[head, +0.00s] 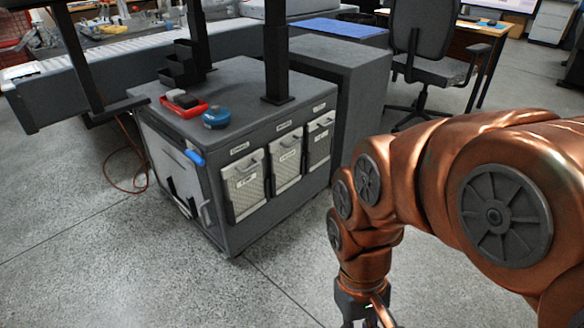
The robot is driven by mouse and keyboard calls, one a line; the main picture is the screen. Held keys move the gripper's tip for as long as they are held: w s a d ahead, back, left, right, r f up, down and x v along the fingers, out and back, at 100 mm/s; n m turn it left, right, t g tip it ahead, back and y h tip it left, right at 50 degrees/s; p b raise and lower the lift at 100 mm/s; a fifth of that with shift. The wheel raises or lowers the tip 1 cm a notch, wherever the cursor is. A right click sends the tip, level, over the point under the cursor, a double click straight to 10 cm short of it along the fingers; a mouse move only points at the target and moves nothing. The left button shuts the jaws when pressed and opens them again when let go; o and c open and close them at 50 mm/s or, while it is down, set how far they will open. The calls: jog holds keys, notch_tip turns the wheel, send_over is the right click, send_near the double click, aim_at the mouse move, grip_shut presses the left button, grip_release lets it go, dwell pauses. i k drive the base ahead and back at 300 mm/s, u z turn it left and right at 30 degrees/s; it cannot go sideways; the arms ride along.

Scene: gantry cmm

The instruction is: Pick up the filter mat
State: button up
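No single thing is clearly marked as the filter mat. Three pale, mesh-like panels in dark frames with handles sit in a row on the side of a grey cabinet: a left panel (245,188), a middle panel (287,162) and a right panel (319,143). They look like filter mats in their holders. Labels above them are too small to read. My gripper (368,316) hangs low at the bottom edge, right of and in front of the cabinet, apart from the panels. Its fingers are mostly cut off by the frame.
The grey cabinet (235,90) carries a red tray (184,108), a blue round object (217,117) and dark posts. A white panel (172,165) is on its left face. An orange cable (128,188) lies on the floor. An office chair (422,50) stands behind. Floor in front is clear.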

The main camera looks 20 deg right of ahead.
aim_at(286, 152)
jog(key=u, duration=0.2)
jog(key=k, duration=0.25)
jog(key=z, duration=0.6)
jog(key=i, duration=0.7)
jog(key=u, duration=0.55)
jog(key=i, duration=0.4)
jog(key=u, duration=0.45)
